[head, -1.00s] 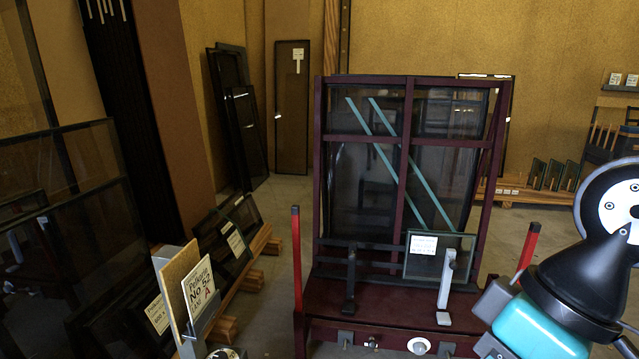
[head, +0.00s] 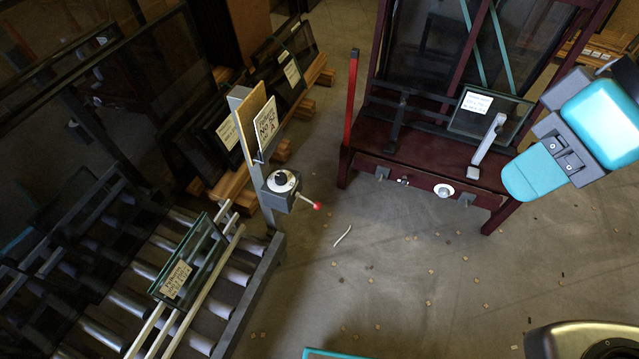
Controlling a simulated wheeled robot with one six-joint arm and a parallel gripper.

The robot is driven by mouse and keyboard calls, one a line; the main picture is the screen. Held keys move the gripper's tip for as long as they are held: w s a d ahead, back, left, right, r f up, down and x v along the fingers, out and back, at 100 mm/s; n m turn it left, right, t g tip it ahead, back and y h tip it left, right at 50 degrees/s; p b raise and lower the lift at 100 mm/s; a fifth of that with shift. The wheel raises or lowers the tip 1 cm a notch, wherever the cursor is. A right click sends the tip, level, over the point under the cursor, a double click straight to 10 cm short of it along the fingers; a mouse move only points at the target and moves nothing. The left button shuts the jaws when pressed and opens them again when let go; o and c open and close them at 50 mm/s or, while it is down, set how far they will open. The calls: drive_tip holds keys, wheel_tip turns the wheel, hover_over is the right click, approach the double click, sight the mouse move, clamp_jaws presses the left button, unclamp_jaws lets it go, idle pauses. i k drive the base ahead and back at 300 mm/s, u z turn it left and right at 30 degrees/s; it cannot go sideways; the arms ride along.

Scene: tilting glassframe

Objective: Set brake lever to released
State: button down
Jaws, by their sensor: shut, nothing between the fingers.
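A small lever with a red ball knob (head: 315,205) sticks out to the lower right from a grey box with a round black-and-white dial (head: 282,182). The box is on a grey post at the end of the roller conveyor. No label naming the brake is readable, so I cannot be sure this is the brake lever.
The dark red tilting frame (head: 420,172) has an upright red handle (head: 352,95), a white clamp (head: 488,145) and a front knob (head: 443,190). The roller conveyor (head: 215,290) holds a labelled pane (head: 188,265). The floor between is open, with small scraps.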

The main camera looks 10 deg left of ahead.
sight(317, 205)
drive_tip(key=u, duration=0.5)
drive_tip(key=i, duration=0.7)
drive_tip(key=z, duration=0.25)
